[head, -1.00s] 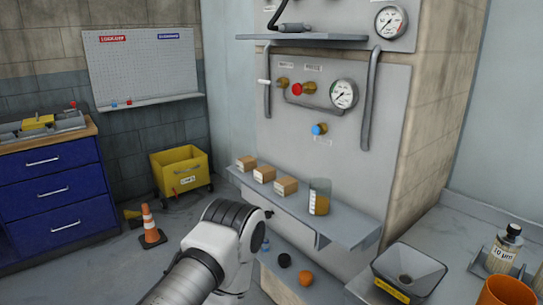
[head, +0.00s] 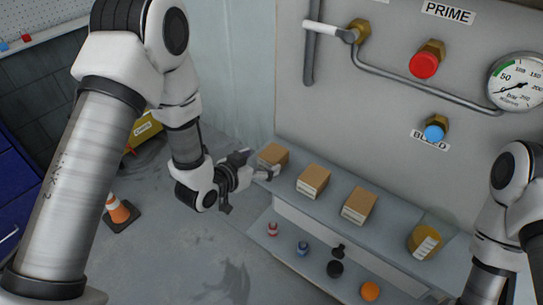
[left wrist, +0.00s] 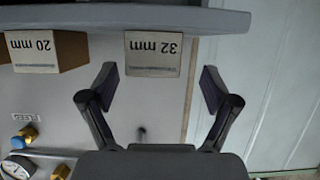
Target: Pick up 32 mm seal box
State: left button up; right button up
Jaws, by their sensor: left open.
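The 32 mm seal box (head: 274,155) is a small brown carton at the left end of the shelf in the head view. Its white label reads "32 mm" upside down in the left wrist view (left wrist: 153,50). My left gripper (head: 258,164) is open and empty just in front of this box. In the left wrist view the two fingers (left wrist: 158,80) point at the box, spread wider than it, with a gap to it. My right gripper is out of view; only part of my right arm shows at the right edge.
Small knobs and balls (head: 335,268) sit lower down.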

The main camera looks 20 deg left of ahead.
aim_at(273, 157)
pick_arm(q)
jog(key=p+x, duration=0.1)
jog(key=x, duration=0.1)
jog(key=d+x, duration=0.1)
jog(key=x, duration=0.1)
jog(key=shift+w+d+p, duration=0.1)
jog(key=shift+w+p, duration=0.1)
jog(key=shift+p, duration=0.2)
jog(key=shift+w+f, duration=0.25)
jog(key=shift+s+r, duration=0.1)
jog(key=c, duration=1.1)
jog(key=shift+c, duration=0.2)
